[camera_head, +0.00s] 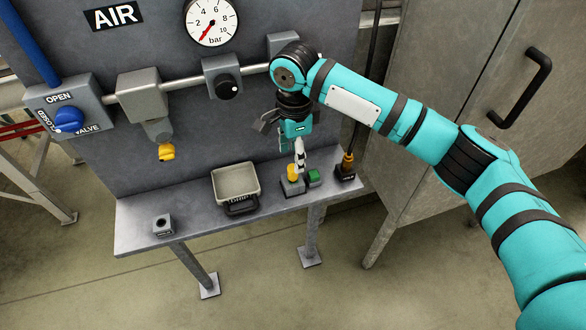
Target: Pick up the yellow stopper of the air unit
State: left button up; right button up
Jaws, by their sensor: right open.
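A yellow stopper-like piece (293,172) stands on a small grey block (292,187) on the shelf, partly covered by a gripper finger. Another yellow piece (166,152) hangs under the grey unit (141,92) on the pipe; I cannot tell for sure which one is the stopper. My right gripper (298,164) points down just above the block, its visible finger beside the yellow piece there. It is open; whether it touches that piece I cannot tell. My left gripper is not in view.
The shelf (190,220) also holds a grey bin (235,180), a small holder block (163,225), a green piece (313,177) and an orange-brown connector (347,160). A blue valve knob (69,119) and gauge (211,20) are on the panel. A cabinet (430,100) stands right.

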aim_at(293, 167)
jog(key=shift+f, duration=0.65)
notch_tip(293, 167, down, 4)
jog(key=shift+a+f+p, duration=0.1)
jog(key=shift+p, duration=0.8)
jog(key=shift+f, duration=0.5)
grip_shut()
